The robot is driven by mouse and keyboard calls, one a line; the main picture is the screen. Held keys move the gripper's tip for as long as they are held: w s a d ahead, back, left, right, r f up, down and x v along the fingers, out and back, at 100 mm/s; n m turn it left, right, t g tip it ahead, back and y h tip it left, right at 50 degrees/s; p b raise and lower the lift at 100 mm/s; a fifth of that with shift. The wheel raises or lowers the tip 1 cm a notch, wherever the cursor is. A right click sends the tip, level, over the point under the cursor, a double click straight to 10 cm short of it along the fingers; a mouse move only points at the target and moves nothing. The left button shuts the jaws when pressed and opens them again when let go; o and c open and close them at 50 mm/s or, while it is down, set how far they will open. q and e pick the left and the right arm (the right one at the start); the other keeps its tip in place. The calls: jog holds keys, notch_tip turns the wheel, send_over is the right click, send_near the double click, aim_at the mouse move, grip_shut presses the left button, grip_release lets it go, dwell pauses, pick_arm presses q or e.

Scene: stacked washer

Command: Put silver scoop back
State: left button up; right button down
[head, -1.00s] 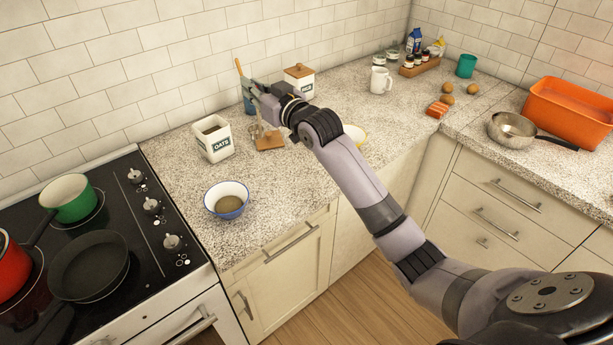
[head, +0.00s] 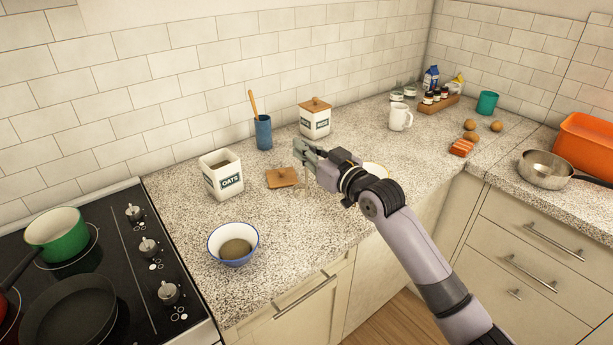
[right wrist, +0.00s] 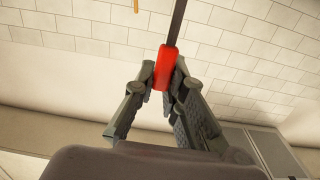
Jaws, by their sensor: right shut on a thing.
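My right gripper (head: 306,153) is above the counter, just right of a square wooden lid (head: 282,178). In the right wrist view, its fingers (right wrist: 163,85) are closed on the red handle (right wrist: 165,66) of a tool with a dark grey shaft. The shaft runs out of the top of that view, so I cannot tell from its end whether this is the silver scoop. The white OATS canister (head: 222,172) stands open left of the lid. A blue-rimmed bowl (head: 233,243) with brownish contents is in front of it. My left gripper is not in view.
A blue crock (head: 264,133) with a wooden-handled utensil and a lidded white canister (head: 315,120) stand behind my gripper. A white mug (head: 399,117) is farther right. A yellowish-rimmed dish (head: 375,168) is partly hidden by my arm. The stove (head: 110,260) is at left.

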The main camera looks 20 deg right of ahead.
aim_at(307, 178)
notch_tip(307, 178, down, 4)
jog(key=shift+r, duration=0.25)
notch_tip(307, 178, down, 3)
jog(key=shift+f, duration=0.6)
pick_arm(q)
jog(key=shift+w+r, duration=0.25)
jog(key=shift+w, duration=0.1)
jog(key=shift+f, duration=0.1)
pick_arm(e)
jog(key=c, duration=2.1)
grip_release()
jog(key=shift+f, duration=0.2)
jog(key=o, duration=0.4)
jog(key=shift+o, duration=0.2)
jog(key=shift+r, duration=0.1)
